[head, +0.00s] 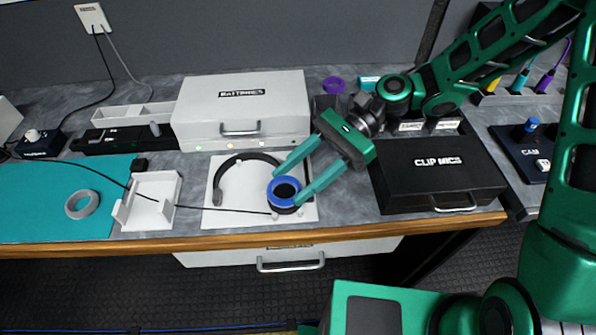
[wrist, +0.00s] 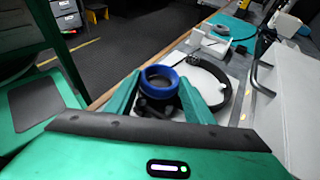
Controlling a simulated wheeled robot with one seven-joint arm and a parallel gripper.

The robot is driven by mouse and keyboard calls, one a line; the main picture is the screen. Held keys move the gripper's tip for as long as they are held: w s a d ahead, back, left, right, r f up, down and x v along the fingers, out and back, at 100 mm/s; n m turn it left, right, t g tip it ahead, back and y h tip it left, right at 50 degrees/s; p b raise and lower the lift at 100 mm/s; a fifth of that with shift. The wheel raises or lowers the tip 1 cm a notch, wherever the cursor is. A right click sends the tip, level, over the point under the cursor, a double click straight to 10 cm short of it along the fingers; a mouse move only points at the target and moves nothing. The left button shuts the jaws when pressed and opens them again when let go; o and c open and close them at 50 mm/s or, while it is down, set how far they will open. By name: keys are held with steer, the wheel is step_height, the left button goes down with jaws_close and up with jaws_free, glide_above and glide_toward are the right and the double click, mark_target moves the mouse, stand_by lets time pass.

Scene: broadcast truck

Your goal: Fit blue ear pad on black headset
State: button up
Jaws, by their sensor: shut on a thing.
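The blue ear pad (head: 284,188) is a ring at the right end of the black headset (head: 232,168), which lies on a white board (head: 215,214). My gripper (head: 298,182) is shut on the blue ear pad, with one teal finger on each side. In the wrist view the blue ear pad (wrist: 160,76) sits between the fingers, with a dark round part below it. The headset's band (wrist: 222,78) curves away behind. I cannot tell whether the pad touches the headset's ear cup or sits just above it.
A white batteries case (head: 243,108) stands behind the board and a black clip mics case (head: 438,172) to the right. A white holder (head: 148,202) and a grey tape roll (head: 82,204) are at left. A thin black cable crosses to the headset. The wooden table edge (head: 200,242) is close in front.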

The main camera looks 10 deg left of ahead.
steer(key=shift+f, duration=0.3)
steer(key=o, duration=1.1)
steer(key=v, duration=1.1)
steer(key=shift+a, duration=0.1)
